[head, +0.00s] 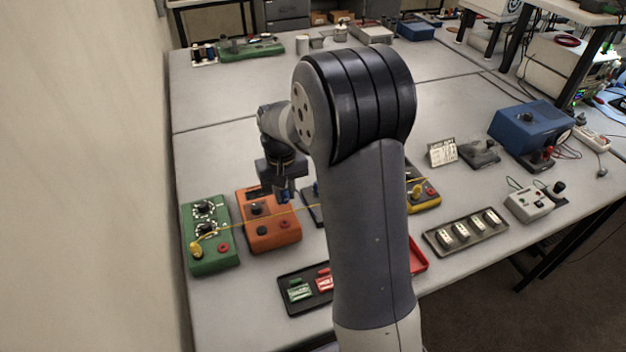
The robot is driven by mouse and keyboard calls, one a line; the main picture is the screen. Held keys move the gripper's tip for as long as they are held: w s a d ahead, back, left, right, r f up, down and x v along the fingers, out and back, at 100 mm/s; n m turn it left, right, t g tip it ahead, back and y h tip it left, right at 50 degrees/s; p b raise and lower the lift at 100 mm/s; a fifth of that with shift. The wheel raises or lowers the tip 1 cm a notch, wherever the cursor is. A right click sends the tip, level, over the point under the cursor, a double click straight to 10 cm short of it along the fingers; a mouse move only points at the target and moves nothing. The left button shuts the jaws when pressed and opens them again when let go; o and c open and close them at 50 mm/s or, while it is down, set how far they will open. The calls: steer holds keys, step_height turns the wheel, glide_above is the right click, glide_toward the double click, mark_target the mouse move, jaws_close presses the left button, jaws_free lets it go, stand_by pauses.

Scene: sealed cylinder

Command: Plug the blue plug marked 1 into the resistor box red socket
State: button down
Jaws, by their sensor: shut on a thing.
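My gripper (284,191) points down above the back right part of the orange box. It is shut on a small dark blue thing that looks like the blue plug; its mark is too small to read. The green box (211,262) with two dials at the left looks like the resistor box. Its red socket (223,247) is at the front right of its top and looks empty. A yellow plug (196,250) sits at its front left. The orange box (262,238) has a black knob and red sockets. My gripper is right of the green box.
A yellow cable (236,226) runs from the green box across the orange box. My arm hides the middle of the table. A black tray (285,277) with green and red pieces lies in front. A yellow box (426,196) and a socket strip (465,232) stand at right.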

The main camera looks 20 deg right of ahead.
steer(key=s+a+r, duration=0.1)
steer(key=s+a, duration=0.1)
steer(key=a, duration=0.6)
steer(key=s+a+r, duration=0.1)
steer(key=s+a, duration=0.1)
steer(key=a, duration=0.7)
steer(key=shift+s+a+p, duration=0.2)
steer(key=shift+a+p, duration=0.1)
steer(key=shift+p, duration=0.15)
steer(key=shift+f+b, duration=2.15)
steer(key=shift+f, duration=0.7)
steer(key=shift+f, duration=0.2)
steer(key=c, duration=1.2)
jaws_free()
steer(key=shift+r, duration=0.1)
